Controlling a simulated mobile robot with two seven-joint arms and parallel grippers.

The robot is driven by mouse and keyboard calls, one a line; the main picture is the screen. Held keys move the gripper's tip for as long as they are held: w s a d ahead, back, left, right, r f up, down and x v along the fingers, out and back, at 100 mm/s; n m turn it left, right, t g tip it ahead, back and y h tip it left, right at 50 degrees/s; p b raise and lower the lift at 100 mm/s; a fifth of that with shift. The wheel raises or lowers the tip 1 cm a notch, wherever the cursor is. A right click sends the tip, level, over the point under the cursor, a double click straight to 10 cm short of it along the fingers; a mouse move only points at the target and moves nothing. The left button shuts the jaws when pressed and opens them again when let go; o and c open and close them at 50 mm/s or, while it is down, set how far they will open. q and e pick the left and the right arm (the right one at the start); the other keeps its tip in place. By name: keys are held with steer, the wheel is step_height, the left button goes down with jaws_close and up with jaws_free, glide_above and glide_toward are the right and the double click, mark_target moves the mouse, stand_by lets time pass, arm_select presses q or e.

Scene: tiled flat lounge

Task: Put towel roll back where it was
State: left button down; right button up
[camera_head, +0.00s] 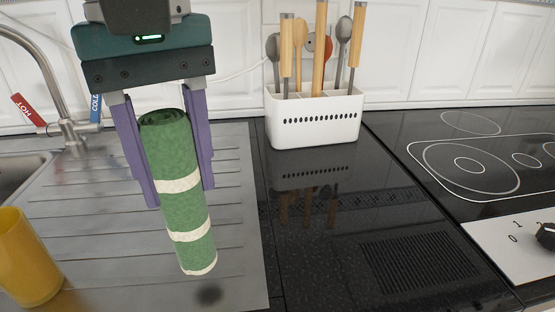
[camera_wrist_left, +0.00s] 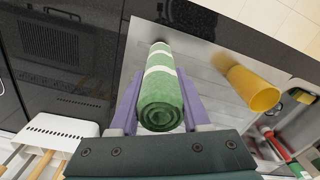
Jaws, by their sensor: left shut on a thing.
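The towel roll (camera_head: 176,190) is green with cream bands and stands nearly upright, slightly tilted. My left gripper (camera_head: 180,195) comes down from above in the head view, with its two purple fingers shut on the roll's upper part. The roll's lower end is above the steel draining board (camera_head: 90,210), and a dark shadow lies on the board just below it. In the left wrist view the towel roll (camera_wrist_left: 160,95) lies between the purple fingers, its spiral end nearest the camera. My right gripper is not in view.
A yellow cup (camera_head: 27,258) stands at the left. A tap (camera_head: 68,125) with hot and cold tags is behind it. A white utensil holder (camera_head: 315,120) stands at the back on the black counter. A hob (camera_head: 470,160) is at the right. The black counter's front middle is clear.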

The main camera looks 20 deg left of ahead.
mark_target(183, 201)
arm_select(q)
step_height(183, 201, down, 3)
steer(key=shift+f+b, duration=0.2)
steer(key=shift+b, duration=0.65)
steer(key=shift+r, duration=0.1)
steer(key=shift+f, duration=0.25)
steer(key=shift+c, duration=1.8)
jaws_free()
steer(key=shift+r, duration=0.1)
